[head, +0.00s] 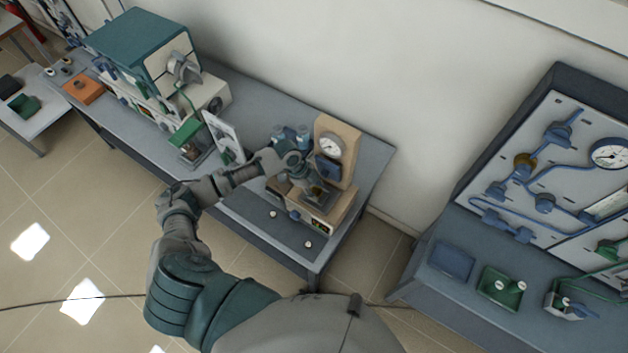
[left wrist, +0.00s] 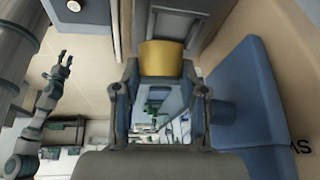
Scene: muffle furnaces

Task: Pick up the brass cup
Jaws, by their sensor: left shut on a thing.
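The brass cup (left wrist: 160,58) shows as a plain yellow cylinder between the fingertips of my left gripper (left wrist: 160,68) in the left wrist view. The fingers are shut on its two sides. In the head view my left gripper (head: 312,184) is at the small beige machine with a dial (head: 337,140), over its lower front part. There the cup is hidden or too small to make out. My right gripper (left wrist: 66,58) shows small at the left of the left wrist view, with its fingers apart and nothing seen between them. It is not in the head view.
The beige machine stands near the right end of a grey bench (head: 368,160). A green-topped furnace (head: 145,40) and a leaning white panel (head: 224,135) stand to its left. A blue block (left wrist: 245,95) is close beside the left gripper. A piping panel (head: 545,165) stands at the right.

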